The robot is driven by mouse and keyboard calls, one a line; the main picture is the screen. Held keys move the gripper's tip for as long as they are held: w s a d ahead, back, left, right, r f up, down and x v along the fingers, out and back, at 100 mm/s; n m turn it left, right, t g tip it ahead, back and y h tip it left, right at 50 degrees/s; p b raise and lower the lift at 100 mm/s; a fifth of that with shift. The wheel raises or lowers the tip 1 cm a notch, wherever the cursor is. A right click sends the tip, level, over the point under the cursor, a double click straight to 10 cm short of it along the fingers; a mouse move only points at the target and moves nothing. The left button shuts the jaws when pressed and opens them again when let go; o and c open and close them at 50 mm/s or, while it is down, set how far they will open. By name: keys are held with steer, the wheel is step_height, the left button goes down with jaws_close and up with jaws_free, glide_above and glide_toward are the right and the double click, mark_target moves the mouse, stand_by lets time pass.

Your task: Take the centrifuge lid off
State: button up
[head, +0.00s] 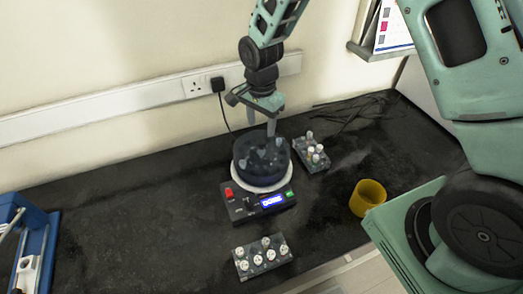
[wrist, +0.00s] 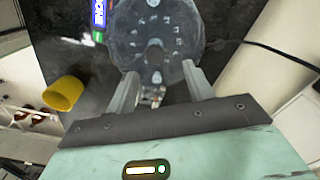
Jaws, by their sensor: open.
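The centrifuge (head: 258,203) stands on the black bench, with a red switch and a lit blue display on its front. Its dark see-through lid (head: 250,155) sits on top over a pale rim. In the wrist view the lid (wrist: 160,35) shows from above as a round disc with a dark knob near its middle. My gripper (head: 271,128) is above the lid, pointing down, its fingertips close to the lid's top. In the wrist view my gripper (wrist: 162,88) is open, with one finger each side and nothing held. Whether the fingers touch the lid is unclear.
A rack of white-capped tubes (head: 262,257) lies in front of the centrifuge. Another tube rack (head: 312,153) stands right behind it. A yellow cup (head: 368,198) is at the right, a blue rack (head: 38,240) at the far left. Bench left of the centrifuge is clear.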

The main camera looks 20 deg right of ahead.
mark_target(262, 141)
steer(key=shift+s+a+f+p, duration=0.15)
steer(key=shift+f+p, duration=0.25)
steer(key=shift+f, duration=0.5)
steer(key=shift+s+d+f+p, duration=0.15)
steer(key=shift+f+p, duration=0.3)
steer(key=shift+f, duration=0.5)
steer(key=shift+s+a+f+p, duration=0.15)
steer(key=shift+f+p, duration=0.25)
steer(key=shift+f, duration=0.5)
steer(key=shift+c, duration=0.3)
jaws_close()
